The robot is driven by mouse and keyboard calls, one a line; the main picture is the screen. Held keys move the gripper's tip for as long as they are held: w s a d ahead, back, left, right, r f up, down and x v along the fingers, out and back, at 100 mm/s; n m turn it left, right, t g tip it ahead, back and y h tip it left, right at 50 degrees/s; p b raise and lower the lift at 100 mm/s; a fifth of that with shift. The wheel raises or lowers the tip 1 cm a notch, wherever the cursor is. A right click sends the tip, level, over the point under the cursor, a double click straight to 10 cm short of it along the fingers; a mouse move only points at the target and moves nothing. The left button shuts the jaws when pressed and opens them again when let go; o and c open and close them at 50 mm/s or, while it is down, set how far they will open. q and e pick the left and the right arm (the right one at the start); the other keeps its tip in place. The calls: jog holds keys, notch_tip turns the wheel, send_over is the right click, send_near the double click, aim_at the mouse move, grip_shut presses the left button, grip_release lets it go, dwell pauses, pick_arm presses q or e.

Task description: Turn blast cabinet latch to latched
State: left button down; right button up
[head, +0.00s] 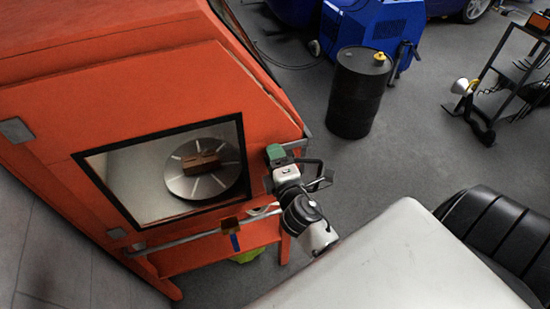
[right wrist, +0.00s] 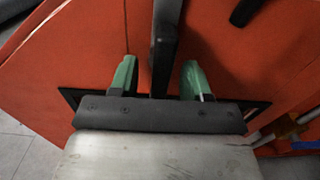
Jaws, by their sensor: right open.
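The orange blast cabinet (head: 50,90) fills the left of the head view, with a framed window (head: 112,175) in its front. My right gripper (head: 277,155) is at the cabinet front, just right of the window. In the right wrist view, its two green fingers (right wrist: 158,72) are apart, with a dark upright bar (right wrist: 165,40), apparently the latch handle, between them. There is a gap on both sides of the bar; I cannot tell if anything touches. In the head view the gripper hides the latch area. My left gripper is not in view.
A round slotted plate with a brown block (head: 201,162) shows inside the window. A grey rail (head: 180,240) runs below the window. A black drum (head: 356,95) and a blue machine (head: 370,28) stand behind.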

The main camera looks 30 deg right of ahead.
jog(key=shift+s+f, duration=0.1)
jog(key=shift+s, duration=0.2)
jog(key=b+v, duration=0.4)
jog(key=v, duration=0.6)
jog(key=shift+a, duration=0.15)
